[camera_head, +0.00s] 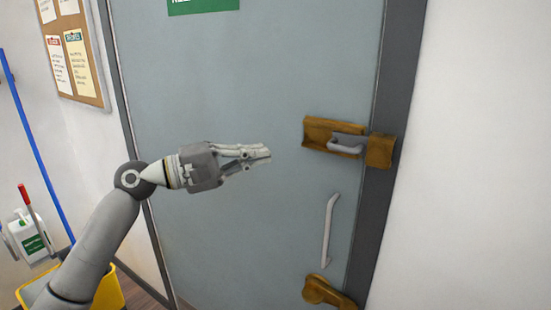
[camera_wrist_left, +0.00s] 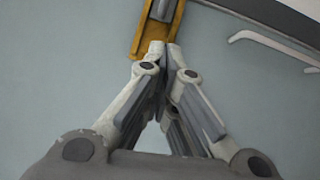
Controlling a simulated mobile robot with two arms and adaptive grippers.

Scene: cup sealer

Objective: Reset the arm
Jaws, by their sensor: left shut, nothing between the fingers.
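My left gripper (camera_head: 268,154) is shut and empty, held in front of the grey door (camera_head: 240,90). In the head view it points right, toward a brass latch (camera_head: 318,132) with a grey bolt handle (camera_head: 346,144), and a gap shows between its tips and the latch. In the left wrist view the closed fingertips (camera_wrist_left: 162,48) overlap the lower end of the brass latch plate (camera_wrist_left: 150,35); whether they touch it cannot be told there. My right gripper is not in view.
A grey pull handle (camera_head: 328,230) and a second brass fitting (camera_head: 325,292) are lower on the door. At the left are a notice board (camera_head: 75,50), a blue pole (camera_head: 38,150), a white bottle (camera_head: 30,240) and a yellow bucket (camera_head: 108,292). The wall at right is bare.

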